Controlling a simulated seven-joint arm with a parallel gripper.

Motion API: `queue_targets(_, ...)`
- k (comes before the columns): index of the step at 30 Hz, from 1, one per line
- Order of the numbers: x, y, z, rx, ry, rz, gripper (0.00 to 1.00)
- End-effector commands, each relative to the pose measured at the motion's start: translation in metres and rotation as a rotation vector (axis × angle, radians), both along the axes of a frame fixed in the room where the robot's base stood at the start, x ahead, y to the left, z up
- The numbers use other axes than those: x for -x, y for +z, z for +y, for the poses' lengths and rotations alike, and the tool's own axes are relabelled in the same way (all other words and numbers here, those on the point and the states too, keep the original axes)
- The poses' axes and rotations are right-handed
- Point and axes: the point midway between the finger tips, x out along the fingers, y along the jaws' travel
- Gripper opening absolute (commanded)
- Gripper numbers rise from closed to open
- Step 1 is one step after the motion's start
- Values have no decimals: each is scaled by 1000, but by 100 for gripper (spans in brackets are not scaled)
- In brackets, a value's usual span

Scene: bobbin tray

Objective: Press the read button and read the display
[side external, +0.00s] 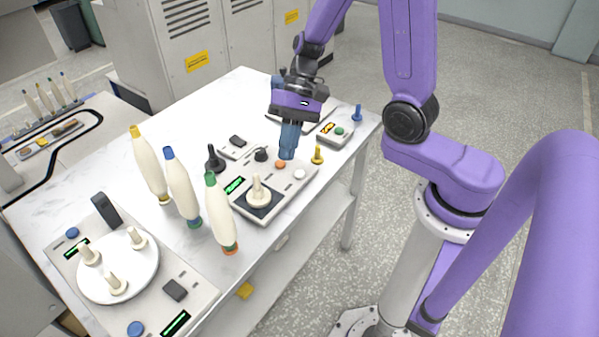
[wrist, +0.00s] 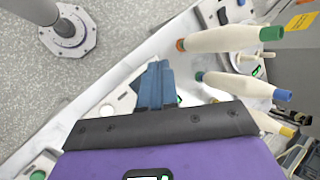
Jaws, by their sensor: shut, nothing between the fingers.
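My gripper (side external: 286,156) is shut and empty, with its blue fingers pointing down over the grey panel (side external: 279,191) on the table. The fingertips are just above or beside an orange button (side external: 281,164); I cannot tell whether they touch it. A white button (side external: 300,174) sits to its right. The panel has a display (side external: 235,185) with green characters too small to read, and a dark pad (side external: 243,208) with a cream peg. No label shows which button is the read button. In the wrist view, my shut fingers (wrist: 157,66) hide part of the panel.
A black knob (side external: 261,154) and a yellow peg (side external: 318,155) are close to my fingers. A turntable unit (side external: 118,265) fills the front left.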

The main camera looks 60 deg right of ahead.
Motion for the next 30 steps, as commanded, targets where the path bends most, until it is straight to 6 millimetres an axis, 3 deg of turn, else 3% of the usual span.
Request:
queue_targets(15, -35, -16, -22, -100, -428, 42, 0)
queue_targets(30, -47, -33, -61, -185, -847, 54, 0)
